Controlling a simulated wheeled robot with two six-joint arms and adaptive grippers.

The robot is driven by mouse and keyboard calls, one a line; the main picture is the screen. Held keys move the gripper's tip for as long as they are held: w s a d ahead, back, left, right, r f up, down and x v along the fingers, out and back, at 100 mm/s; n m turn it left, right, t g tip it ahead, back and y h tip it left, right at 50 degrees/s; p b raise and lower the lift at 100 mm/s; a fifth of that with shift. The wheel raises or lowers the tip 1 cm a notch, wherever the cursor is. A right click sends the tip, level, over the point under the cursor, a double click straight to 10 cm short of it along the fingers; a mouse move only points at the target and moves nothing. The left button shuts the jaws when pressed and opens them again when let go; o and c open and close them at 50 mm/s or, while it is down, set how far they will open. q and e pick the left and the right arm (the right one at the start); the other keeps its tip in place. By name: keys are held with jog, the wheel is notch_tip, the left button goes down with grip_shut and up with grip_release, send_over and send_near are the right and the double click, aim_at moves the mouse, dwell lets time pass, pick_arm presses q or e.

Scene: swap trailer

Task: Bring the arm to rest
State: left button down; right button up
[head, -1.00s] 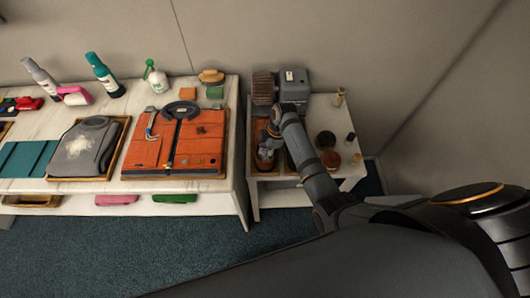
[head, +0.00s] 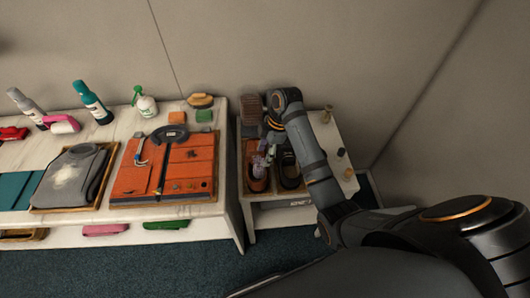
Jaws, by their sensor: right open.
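My right arm comes in from the right and bends at a joint over the small white side table (head: 328,145). My right gripper (head: 265,158) points down over the front left part of that table and is open. It is partly hidden by my own wrist, and it overlaps a brown, shoe-like item (head: 258,184). I cannot tell whether it touches that item. A dark, shoe-like item (head: 290,182) is just to the right, partly behind my forearm. My left gripper is not in view.
A brown block (head: 250,101) and small round items (head: 327,115) stand on the side table. The long white table (head: 222,205) to the left holds an orange panel (head: 186,165), a grey garment (head: 72,172) and several bottles. Walls close off the back and right.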

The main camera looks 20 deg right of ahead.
dwell(0.4)
jog(key=s+d+f+m+t+h, duration=0.1)
jog(key=s+d+m+t+h, duration=0.15)
jog(key=s+m, duration=0.65)
jog(key=s+d+f+m+t+h, duration=0.15)
jog(key=s+d+m, duration=0.25)
jog(key=s+m, duration=0.45)
jog(key=s+d+f+n+g, duration=0.1)
jog(key=s+f, duration=0.1)
jog(key=f, duration=1.1)
jog(key=s+d+f+g, duration=0.1)
jog(key=s+f, duration=0.2)
jog(key=f, duration=1.1)
jog(key=s+d+f+g, duration=0.1)
jog(key=s+f, duration=1.3)
jog(key=s, duration=0.3)
jog(key=shift+s+d+f, duration=0.25)
jog(key=shift+s+f, duration=0.05)
